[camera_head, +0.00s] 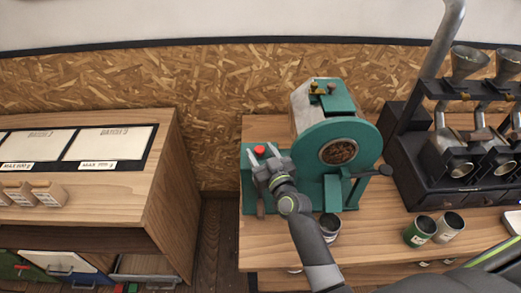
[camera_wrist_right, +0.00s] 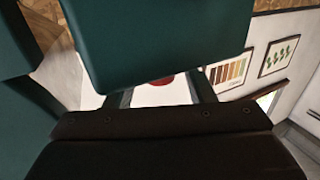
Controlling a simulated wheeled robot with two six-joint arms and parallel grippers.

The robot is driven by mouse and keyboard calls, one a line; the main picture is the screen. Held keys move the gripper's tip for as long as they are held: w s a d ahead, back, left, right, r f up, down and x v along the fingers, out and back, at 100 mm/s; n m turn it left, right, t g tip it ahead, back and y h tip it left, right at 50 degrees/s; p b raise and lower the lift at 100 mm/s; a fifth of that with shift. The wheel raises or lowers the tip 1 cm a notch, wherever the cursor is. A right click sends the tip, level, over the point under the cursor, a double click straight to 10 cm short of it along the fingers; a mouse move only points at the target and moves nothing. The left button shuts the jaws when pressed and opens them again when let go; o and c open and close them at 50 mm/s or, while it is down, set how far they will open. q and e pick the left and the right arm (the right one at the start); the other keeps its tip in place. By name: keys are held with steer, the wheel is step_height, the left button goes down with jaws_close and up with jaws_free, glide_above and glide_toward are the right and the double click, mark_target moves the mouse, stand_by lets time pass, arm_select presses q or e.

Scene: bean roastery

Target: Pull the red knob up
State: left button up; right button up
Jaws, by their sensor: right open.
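The red knob (camera_head: 260,150) is on the left part of the green roaster (camera_head: 312,138), which stands on the wooden table. My right gripper (camera_head: 263,154) is over that left part, its two pale fingers apart, one on each side of the knob in the picture. In the right wrist view, a small red part of the knob (camera_wrist_right: 163,80) shows between the open fingers (camera_wrist_right: 161,90). A large dark green panel hides the rest of it. I cannot tell whether the fingers touch the knob. My left gripper is not in view.
A crank handle (camera_head: 374,171) sticks out at the roaster's right. A dark cup (camera_head: 330,224) stands in front, close to my right forearm. Green (camera_head: 418,232) and grey (camera_head: 450,226) cups stand farther right, before a black machine (camera_head: 462,183). A wooden cabinet (camera_head: 160,185) stands left, across a gap.

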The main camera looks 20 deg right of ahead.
steer(key=shift+s, duration=0.1)
steer(key=shift+c, duration=0.7)
jaws_close()
steer(key=shift+r+p, duration=1.05)
steer(key=shift+r, duration=0.4)
steer(key=shift+o, duration=0.7)
jaws_free()
steer(key=shift+f, duration=0.2)
